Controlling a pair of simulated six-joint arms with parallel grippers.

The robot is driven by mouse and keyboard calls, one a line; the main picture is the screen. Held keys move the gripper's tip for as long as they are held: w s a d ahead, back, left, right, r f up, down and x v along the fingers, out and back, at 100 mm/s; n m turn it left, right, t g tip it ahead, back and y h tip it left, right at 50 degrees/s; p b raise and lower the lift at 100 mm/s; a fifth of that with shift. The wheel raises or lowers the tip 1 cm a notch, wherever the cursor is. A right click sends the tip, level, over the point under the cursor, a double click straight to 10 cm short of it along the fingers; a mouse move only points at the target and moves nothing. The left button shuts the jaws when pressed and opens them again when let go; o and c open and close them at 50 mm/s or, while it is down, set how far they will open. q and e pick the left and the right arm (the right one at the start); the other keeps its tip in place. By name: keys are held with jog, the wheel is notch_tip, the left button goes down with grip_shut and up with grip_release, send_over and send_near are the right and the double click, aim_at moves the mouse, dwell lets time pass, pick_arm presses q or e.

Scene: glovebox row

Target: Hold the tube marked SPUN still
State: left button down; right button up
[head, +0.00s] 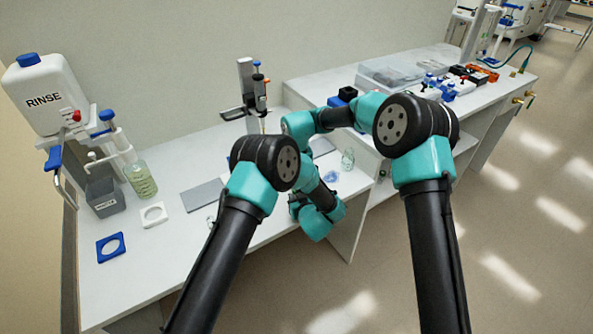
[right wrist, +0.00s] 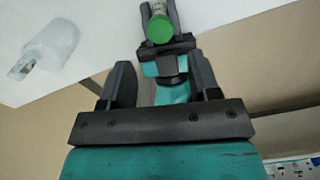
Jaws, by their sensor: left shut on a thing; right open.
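In the right wrist view, a tube with a round green cap (right wrist: 159,30) is held between the dark fingers of my left gripper (right wrist: 159,13). The cap faces the camera and most of the tube body is hidden. I cannot read any SPUN marking on it. My right gripper (right wrist: 161,75) is open and empty, its two fingers wide apart, with the cap and left gripper beyond the gap between them. In the head view, both grippers' fingertips and the held tube are hard to make out among the arm links.
A translucent vessel (right wrist: 50,48) lies on the white surface. In the head view stand a RINSE bottle (head: 45,95), a pipette stand (head: 246,85), a grey slab (head: 203,195), a blue square holder (head: 110,247), a white one (head: 154,215) and a clear lidded box (head: 390,73).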

jog(key=shift+r+m, duration=0.5)
jog(key=shift+m, duration=0.4)
jog(key=shift+f, duration=0.15)
jog(key=shift+f, duration=3.9)
jog(key=c, duration=0.9)
jog(key=n, duration=0.6)
jog(key=shift+n, duration=0.4)
jog(key=shift+c, duration=0.2)
jog(key=o, duration=1)
